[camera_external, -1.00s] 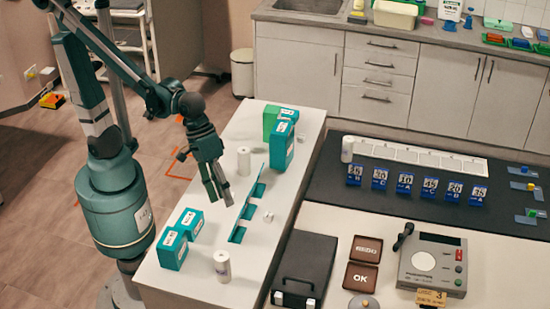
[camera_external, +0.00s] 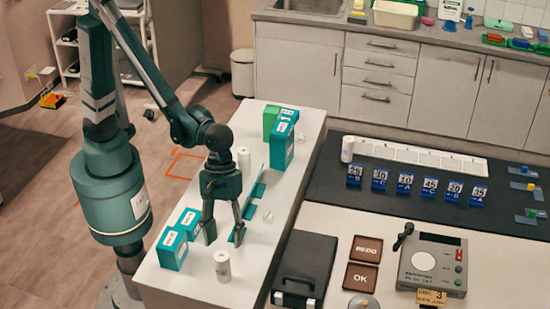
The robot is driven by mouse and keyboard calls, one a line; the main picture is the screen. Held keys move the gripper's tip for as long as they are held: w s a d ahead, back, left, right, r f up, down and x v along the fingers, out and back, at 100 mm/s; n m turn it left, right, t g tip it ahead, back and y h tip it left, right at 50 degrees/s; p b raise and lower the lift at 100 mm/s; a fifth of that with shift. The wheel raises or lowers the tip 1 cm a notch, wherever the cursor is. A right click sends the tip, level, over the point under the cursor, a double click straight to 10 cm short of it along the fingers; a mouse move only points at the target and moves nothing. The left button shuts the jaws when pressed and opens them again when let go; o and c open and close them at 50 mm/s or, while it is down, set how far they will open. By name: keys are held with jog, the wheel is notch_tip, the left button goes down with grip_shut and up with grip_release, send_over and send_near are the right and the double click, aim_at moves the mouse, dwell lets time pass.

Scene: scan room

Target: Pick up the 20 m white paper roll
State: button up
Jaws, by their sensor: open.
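White paper rolls stand on the white bench. One (camera_external: 222,266) is upright near the front edge with small print on its side. Another (camera_external: 244,160) is upright farther back, behind my gripper. A small clear or white piece (camera_external: 268,216) lies to the right of the teal holder (camera_external: 254,192). I cannot read which roll is 20 m. My gripper (camera_external: 223,236) points down, open and empty, its two fingers spread left and right. In the picture its tips are just above and behind the front roll, apart from it.
Teal boxes (camera_external: 172,249) stand left of the front roll. Taller teal and green boxes (camera_external: 282,146) stand at the back of the bench. A black case (camera_external: 305,268) lies to the right. A dark mat (camera_external: 430,190) holds a white strip and several blue number cards.

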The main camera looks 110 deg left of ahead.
aim_at(221, 274)
jog(key=shift+w+d+f+n+g+p, duration=0.15)
jog(key=shift+d+f+n+p, duration=0.2)
jog(key=shift+d, duration=0.3)
jog(key=shift+d+f+n+g+p, duration=0.2)
jog(key=shift+d+f+n, duration=0.1)
jog(key=shift+d, duration=0.4)
jog(key=shift+w+d+f+n+g+p, duration=0.15)
jog(key=shift+d+f+n+p, duration=0.2)
jog(key=shift+d, duration=0.3)
jog(key=shift+s, duration=0.1)
jog(key=shift+x, duration=1.25)
jog(key=shift+x, duration=2.6)
jog(key=c, duration=1.1)
